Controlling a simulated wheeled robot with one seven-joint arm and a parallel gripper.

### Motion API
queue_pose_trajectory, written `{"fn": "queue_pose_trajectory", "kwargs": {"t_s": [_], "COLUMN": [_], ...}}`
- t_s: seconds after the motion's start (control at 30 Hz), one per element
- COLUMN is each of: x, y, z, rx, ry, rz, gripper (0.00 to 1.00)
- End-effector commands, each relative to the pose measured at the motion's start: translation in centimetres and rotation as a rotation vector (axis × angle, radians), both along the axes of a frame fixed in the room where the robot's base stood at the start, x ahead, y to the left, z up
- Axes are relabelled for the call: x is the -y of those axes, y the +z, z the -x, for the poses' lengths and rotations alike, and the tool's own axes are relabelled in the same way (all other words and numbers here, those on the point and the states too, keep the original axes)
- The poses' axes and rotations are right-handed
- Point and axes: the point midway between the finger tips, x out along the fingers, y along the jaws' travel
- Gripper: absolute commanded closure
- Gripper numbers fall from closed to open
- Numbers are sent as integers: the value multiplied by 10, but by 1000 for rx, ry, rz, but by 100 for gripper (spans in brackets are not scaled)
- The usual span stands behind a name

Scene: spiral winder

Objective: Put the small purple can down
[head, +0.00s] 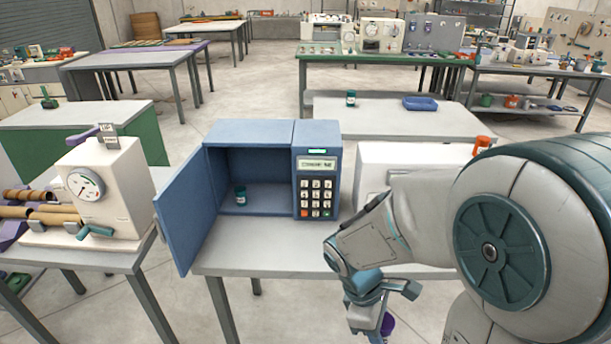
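The small purple can (388,325) shows only in part at the lower middle of the head view, between and behind the fingers of my gripper (375,319). My gripper points down and appears shut on the can. It is in front of the near edge of the grey table (270,262), on the near side, not over the tabletop as seen here. The can's lower part is hidden by the fingers and the frame's bottom edge.
A blue safe box (250,132) with keypad stands on the table, its door (187,213) open to the left; a dark teal jar (240,196) is inside. A white box (415,155) stands right, partly behind my arm. A cream gauge machine (105,190) is on the left table.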

Motion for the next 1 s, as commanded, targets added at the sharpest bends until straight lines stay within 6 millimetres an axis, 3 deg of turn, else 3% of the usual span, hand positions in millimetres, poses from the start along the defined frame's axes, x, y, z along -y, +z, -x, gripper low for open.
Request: {"fn": "queue_pose_trajectory", "kwargs": {"t_s": [0.37, 0.7, 1.0], "x": [-6, -4, 4], "y": [-20, -71, -115], "z": [-49, -124, -167], "rx": [-3, -4, -2], "ry": [-297, -783, -1096], "rz": [2, 6, 6], "gripper": [87, 87, 87]}}
